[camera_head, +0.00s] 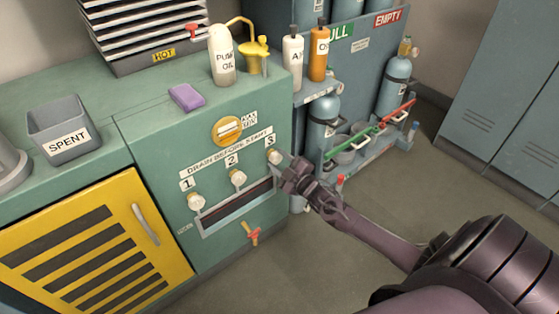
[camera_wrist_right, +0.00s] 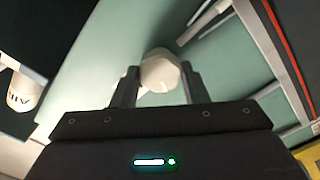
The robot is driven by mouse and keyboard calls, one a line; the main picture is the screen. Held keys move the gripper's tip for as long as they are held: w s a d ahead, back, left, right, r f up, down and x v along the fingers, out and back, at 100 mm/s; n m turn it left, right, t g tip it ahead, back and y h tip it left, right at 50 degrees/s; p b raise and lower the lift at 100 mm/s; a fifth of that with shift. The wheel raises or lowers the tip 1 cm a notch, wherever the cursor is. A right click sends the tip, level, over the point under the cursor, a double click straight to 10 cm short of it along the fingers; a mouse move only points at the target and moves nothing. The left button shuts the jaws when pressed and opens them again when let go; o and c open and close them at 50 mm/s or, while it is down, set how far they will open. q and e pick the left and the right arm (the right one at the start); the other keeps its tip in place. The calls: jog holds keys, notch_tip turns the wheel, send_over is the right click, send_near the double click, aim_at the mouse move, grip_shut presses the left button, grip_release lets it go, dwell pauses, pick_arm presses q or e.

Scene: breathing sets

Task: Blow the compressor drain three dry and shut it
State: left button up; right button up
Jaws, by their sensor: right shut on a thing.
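Drain three is a cream knob (camera_head: 274,156) on the green compressor front, under the label 3. My right gripper (camera_head: 285,170) is at this knob, coming from the right. In the right wrist view the cream knob (camera_wrist_right: 160,72) sits between the two dark fingers of the right gripper (camera_wrist_right: 158,88), which are shut on it. Drain one's knob (camera_head: 196,202) and drain two's knob (camera_head: 237,177) stand to the left, untouched. A dark slot with a pale frame (camera_head: 236,206) runs below the knobs. My left gripper is not in view.
A red-handled valve (camera_head: 252,233) sits below the slot. A purple sponge (camera_head: 186,97), a pump oil bottle (camera_head: 221,55) and a grey SPENT bin (camera_head: 60,130) stand on the top. A gas bottle rack (camera_head: 365,140) is right of the cabinet. The floor in front is clear.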

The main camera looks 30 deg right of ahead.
jog(key=n, duration=0.4)
jog(key=shift+f+n, duration=0.1)
jog(key=shift+n, duration=0.3)
jog(key=n, duration=0.9)
jog(key=shift+f+n, duration=0.1)
jog(key=shift+n, duration=0.2)
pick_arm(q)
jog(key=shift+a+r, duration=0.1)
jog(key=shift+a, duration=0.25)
pick_arm(e)
jog(key=shift+n, duration=1.2)
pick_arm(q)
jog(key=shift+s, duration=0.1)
pick_arm(e)
jog(key=shift+f+n, duration=0.1)
jog(key=shift+n, duration=0.2)
jog(key=o, duration=0.9)
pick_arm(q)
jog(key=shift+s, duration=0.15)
pick_arm(e)
jog(key=shift+o, duration=0.3)
